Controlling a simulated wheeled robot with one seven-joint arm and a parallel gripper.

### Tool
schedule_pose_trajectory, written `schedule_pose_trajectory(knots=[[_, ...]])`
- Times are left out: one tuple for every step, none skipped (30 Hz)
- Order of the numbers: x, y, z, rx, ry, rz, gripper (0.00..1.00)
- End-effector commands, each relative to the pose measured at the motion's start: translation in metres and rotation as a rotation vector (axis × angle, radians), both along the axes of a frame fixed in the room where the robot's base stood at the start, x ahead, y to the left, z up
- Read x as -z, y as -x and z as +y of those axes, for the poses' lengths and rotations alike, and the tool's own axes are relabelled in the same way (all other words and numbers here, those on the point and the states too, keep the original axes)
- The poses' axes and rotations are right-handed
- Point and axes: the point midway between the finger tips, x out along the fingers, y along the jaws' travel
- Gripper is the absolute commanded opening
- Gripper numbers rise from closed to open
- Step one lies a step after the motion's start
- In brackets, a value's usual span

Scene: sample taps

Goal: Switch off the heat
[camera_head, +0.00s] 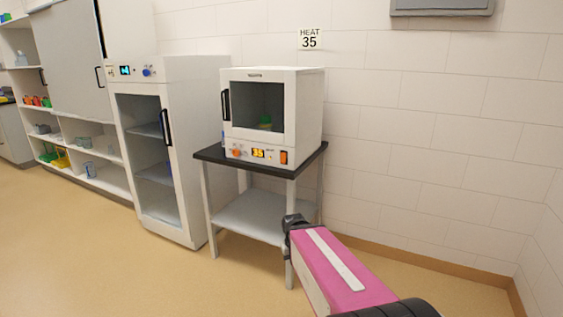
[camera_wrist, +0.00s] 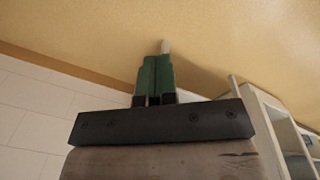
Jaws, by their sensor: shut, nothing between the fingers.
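A white benchtop oven (camera_head: 306,98) with a windowed door and black handle stands on a small table. Its front panel has an orange knob (camera_head: 236,152) at left, a lit display (camera_head: 258,153) that seems to read 35, and an orange rocker switch (camera_head: 284,157) at right. A wall sign (camera_head: 310,39) above reads "HEAT 35". My gripper (camera_head: 291,221) is below and in front of the oven, apart from the panel. In the wrist view its green fingers (camera_wrist: 155,75) are together and empty, with floor behind them. The oven is not visible there.
The table's dark top (camera_head: 212,153) and its lower shelf (camera_head: 250,215) are close to my gripper. A tall white cabinet (camera_head: 160,165) with a glass door, knob and display stands to the left. Open shelves (camera_head: 105,178) lie farther left. Floor in front is clear.

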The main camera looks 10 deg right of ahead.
Motion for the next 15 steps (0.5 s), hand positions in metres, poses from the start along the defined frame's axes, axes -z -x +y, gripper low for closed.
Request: schedule_pose_trajectory(knots=[[-0.004,-0.011,-0.001,-0.024,0.04,-0.02,0.0],[-0.007,-0.018,-0.003,-0.041,0.07,-0.035,0.0],[-0.012,-0.028,-0.004,-0.066,0.114,-0.057,0.0],[-0.017,-0.036,-0.005,-0.088,0.15,-0.074,0.0],[-0.021,-0.044,-0.007,-0.11,0.189,-0.093,0.0],[-0.029,-0.056,-0.008,-0.14,0.24,-0.119,0.0],[-0.035,-0.065,-0.009,-0.163,0.281,-0.138,0.0],[-0.042,-0.073,-0.009,-0.186,0.319,-0.158,0.0],[-0.05,-0.084,-0.009,-0.214,0.37,-0.183,0.0],[-0.057,-0.093,-0.008,-0.237,0.408,-0.203,0.0],[-0.065,-0.102,-0.008,-0.261,0.446,-0.225,0.0],[-0.075,-0.113,-0.006,-0.291,0.496,-0.25,0.0],[-0.083,-0.121,-0.005,-0.313,0.535,-0.271,0.0],[-0.092,-0.13,-0.003,-0.336,0.572,-0.291,0.0],[-0.104,-0.141,0.001,-0.366,0.623,-0.318,0.0]])
